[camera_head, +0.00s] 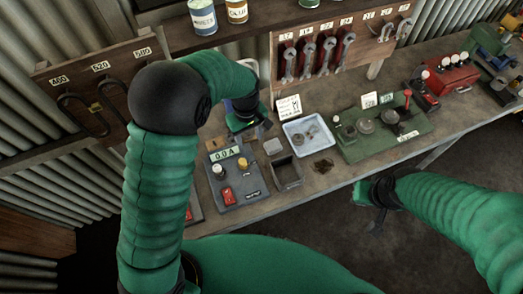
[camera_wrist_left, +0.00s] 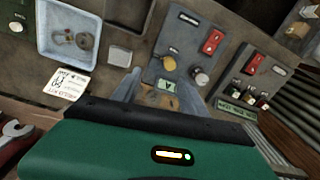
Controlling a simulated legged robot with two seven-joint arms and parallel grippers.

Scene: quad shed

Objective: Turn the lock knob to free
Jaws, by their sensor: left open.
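A grey control box (camera_head: 236,189) stands on the bench, with a lit display (camera_head: 224,154), a pale knob (camera_head: 218,170), a yellow knob (camera_head: 242,163) and a red switch (camera_head: 230,196). I cannot tell which control is the lock knob. My left gripper (camera_head: 255,128) is open over the bench just behind the box. In the left wrist view its two fingers (camera_wrist_left: 170,95) spread toward the box's display end, with the yellow knob (camera_wrist_left: 168,63) and pale knob (camera_wrist_left: 200,76) beyond, untouched. My right gripper (camera_head: 375,205) hangs in front of the bench edge; its finger gap is unclear.
A blue-white tray (camera_head: 294,141) with metal parts and a dark open bin (camera_head: 287,172) stand right of the box. A green board (camera_head: 385,132) with a red-knobbed lever lies farther right. A wrench rack (camera_head: 325,55) stands behind. My left arm hides part of the bench.

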